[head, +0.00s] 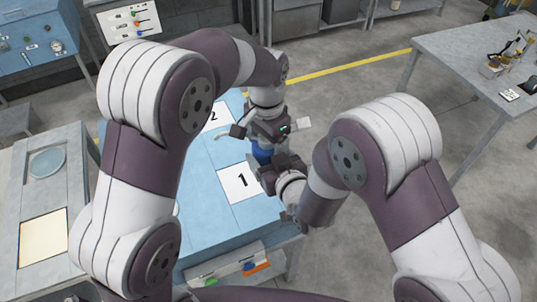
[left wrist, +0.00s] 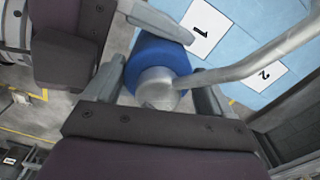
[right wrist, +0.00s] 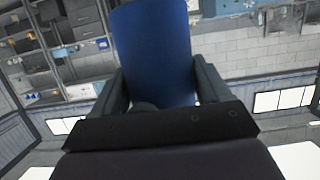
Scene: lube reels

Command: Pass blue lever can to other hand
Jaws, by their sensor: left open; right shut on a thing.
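The blue lever can (head: 262,153) is held above the blue table (head: 196,190), between my two grippers. My right gripper (head: 274,172) is shut on its blue body (right wrist: 155,50), one finger on each side in the right wrist view. My left gripper (head: 262,132) is open at the can's grey top. In the left wrist view its fingers stand on either side of the grey top (left wrist: 158,88) and the blue body (left wrist: 155,55). A long grey bar (left wrist: 250,62), seemingly the can's lever or spout, reaches off to the right there. Contact with the left fingers cannot be told.
White cards marked 1 (head: 240,183) and 2 (head: 217,117) lie on the blue table. A bin with coloured items (head: 228,264) is at its front edge. A grey bench (head: 470,60) stands right, a grey stand (head: 75,190) left. My arms hide part of the table.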

